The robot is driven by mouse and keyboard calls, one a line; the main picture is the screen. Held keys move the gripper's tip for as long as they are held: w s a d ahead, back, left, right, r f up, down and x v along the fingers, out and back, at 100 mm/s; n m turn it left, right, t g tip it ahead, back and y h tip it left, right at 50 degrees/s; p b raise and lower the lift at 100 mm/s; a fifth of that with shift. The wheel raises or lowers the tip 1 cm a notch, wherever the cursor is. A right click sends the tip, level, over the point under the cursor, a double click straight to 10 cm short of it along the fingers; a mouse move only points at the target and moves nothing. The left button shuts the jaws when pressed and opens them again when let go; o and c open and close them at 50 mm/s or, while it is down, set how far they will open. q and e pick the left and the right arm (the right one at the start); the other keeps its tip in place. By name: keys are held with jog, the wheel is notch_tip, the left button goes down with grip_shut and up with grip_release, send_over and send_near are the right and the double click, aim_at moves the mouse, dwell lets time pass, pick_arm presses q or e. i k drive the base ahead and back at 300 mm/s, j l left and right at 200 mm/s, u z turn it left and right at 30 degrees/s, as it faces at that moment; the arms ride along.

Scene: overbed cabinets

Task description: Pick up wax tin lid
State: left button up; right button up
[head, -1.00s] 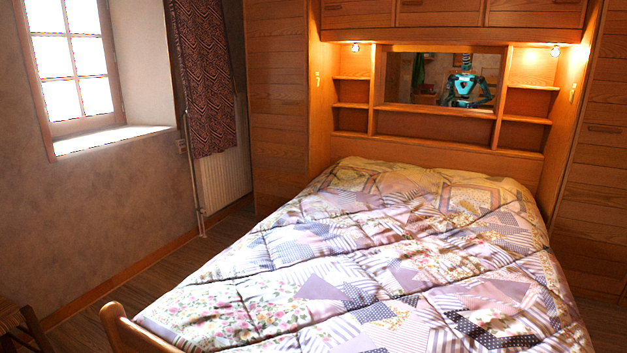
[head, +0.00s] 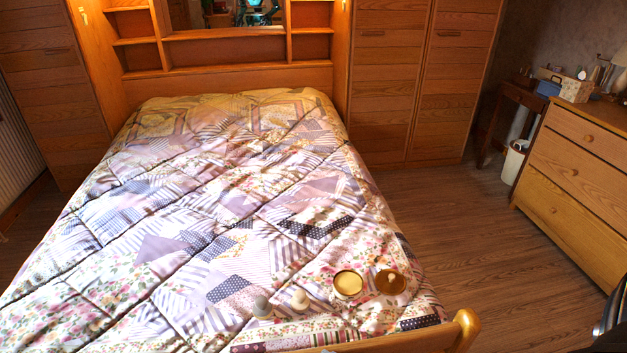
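The left one (head: 348,283) has a pale, plain inside and looks like the wax tin lid. The right one (head: 390,281) is darker golden brown and looks like the tin with wax in it. They are too small to be fully sure which is which.
Two small knob-like pieces, one grey (head: 262,307) and one cream (head: 300,299), stand left of the round pieces. A wooden footboard (head: 400,342) edges the bed. The floor (head: 480,260) is clear between the bed and a dresser (head: 580,165).

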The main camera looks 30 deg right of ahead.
aim_at(390, 281)
jog(key=z, duration=1.25)
